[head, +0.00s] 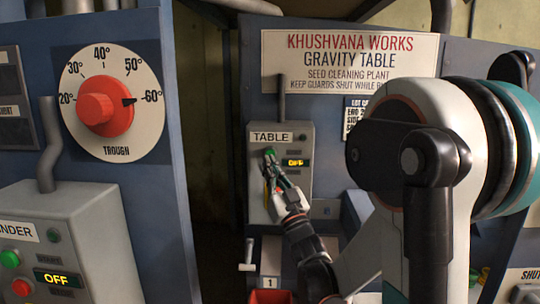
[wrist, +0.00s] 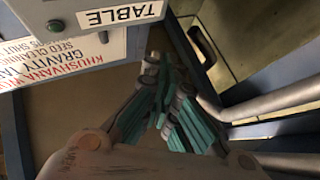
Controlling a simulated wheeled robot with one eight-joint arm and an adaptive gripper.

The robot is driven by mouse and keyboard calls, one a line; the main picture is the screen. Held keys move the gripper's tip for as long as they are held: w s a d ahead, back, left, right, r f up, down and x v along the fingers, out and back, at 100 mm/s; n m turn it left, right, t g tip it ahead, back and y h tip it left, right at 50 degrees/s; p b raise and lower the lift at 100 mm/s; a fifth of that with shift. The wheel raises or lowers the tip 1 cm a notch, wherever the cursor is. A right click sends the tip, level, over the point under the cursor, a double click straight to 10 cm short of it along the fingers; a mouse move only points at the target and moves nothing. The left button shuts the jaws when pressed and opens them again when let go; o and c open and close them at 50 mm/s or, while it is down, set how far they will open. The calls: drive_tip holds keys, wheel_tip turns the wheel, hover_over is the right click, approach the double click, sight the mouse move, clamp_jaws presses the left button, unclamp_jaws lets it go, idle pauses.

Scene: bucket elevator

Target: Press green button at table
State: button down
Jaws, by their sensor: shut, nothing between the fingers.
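The grey control box (head: 305,140) labelled TABLE is mounted on the blue machine in the head view, with its display (head: 295,162) reading OFF. The green button (head: 270,152) shows as a small green patch just below the label, partly covered by my fingertips. My gripper (head: 269,163) is shut and empty, right in front of the box at the button; whether it touches cannot be told. In the wrist view my gripper (wrist: 152,62) has its teal fingers together, and the TABLE label (wrist: 120,12) appears upside down. The button is not visible there.
At left stand a trough dial (head: 105,105) with a red knob and another grey control box (head: 75,235) with a green button and an OFF display. A sign (head: 350,60) reads GRAVITY TABLE. A red bin (head: 270,296) is below. Grey pipes (wrist: 270,100) run close by my gripper.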

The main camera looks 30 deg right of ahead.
drive_tip(key=w+d, duration=0.4)
drive_tip(key=w, duration=0.3)
drive_tip(key=shift+d, duration=0.4)
drive_tip(key=shift+w, duration=0.1)
idle(1.1)
drive_tip(key=shift+w+d, duration=0.2)
drive_tip(key=shift+w, duration=0.1)
drive_tip(key=shift+w+d, duration=0.3)
drive_tip(key=shift+w, duration=0.1)
idle(0.9)
idle(0.3)
drive_tip(key=shift+s+a+b, duration=0.35)
drive_tip(key=shift+s+a, duration=0.15)
drive_tip(key=shift+s, duration=0.25)
drive_tip(key=s+a, duration=0.1)
drive_tip(key=s, duration=0.1)
drive_tip(key=s+a, duration=0.1)
drive_tip(key=s, duration=0.1)
drive_tip(key=shift+a, duration=0.4)
